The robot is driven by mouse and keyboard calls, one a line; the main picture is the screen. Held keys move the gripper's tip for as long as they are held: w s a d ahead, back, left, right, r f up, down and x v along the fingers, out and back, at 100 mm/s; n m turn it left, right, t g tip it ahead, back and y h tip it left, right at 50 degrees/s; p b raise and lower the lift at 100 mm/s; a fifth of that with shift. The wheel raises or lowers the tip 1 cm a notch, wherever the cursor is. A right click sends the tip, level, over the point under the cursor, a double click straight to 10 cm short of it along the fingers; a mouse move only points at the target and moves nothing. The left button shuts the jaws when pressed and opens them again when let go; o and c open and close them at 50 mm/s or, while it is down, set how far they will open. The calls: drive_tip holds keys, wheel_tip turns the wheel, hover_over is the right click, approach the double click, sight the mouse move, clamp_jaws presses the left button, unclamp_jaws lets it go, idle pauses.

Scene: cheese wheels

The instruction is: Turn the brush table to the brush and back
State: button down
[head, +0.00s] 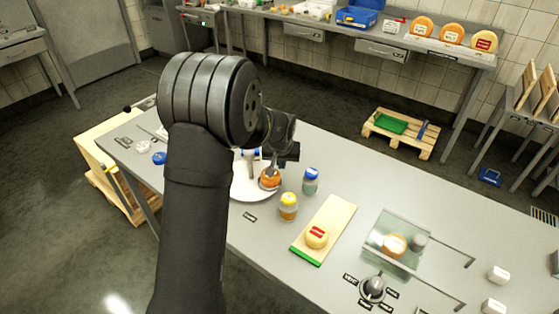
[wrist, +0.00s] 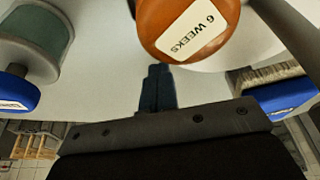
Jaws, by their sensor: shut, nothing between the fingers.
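The brush table (head: 247,191) is a round white disc on the grey workbench, partly hidden behind my arm in the head view. An orange cheese wheel (head: 269,179) sits near its right side; in the wrist view its label on the wheel (wrist: 190,28) reads "6 WEEKS". The brush shows at the right of the wrist view, with pale bristles and a blue part (wrist: 278,96). My gripper (wrist: 158,72) is shut and empty, its fingertips just beside the cheese wheel. I cannot tell whether they touch the wheel or the disc.
A blue-lidded jar (head: 311,180) and a yellow-lidded jar (head: 288,207) stand close right of the disc.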

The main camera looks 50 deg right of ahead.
drive_tip(key=shift+s+a+m+g, duration=0.4)
drive_tip(key=shift+s+a+m, duration=0.4)
drive_tip(key=shift+m, duration=0.5)
drive_tip(key=shift+s+a+m+g+h, duration=0.3)
drive_tip(key=shift+s+a+m, duration=0.4)
drive_tip(key=shift+m, duration=0.4)
drive_tip(key=shift+s+a, duration=0.3)
drive_tip(key=shift+a, duration=0.2)
drive_tip(key=shift+s+a, duration=0.15)
drive_tip(key=shift+a, duration=0.1)
drive_tip(key=v, duration=1)
drive_tip(key=shift+w, duration=0.25)
drive_tip(key=x, duration=1)
drive_tip(key=shift+s, duration=0.2)
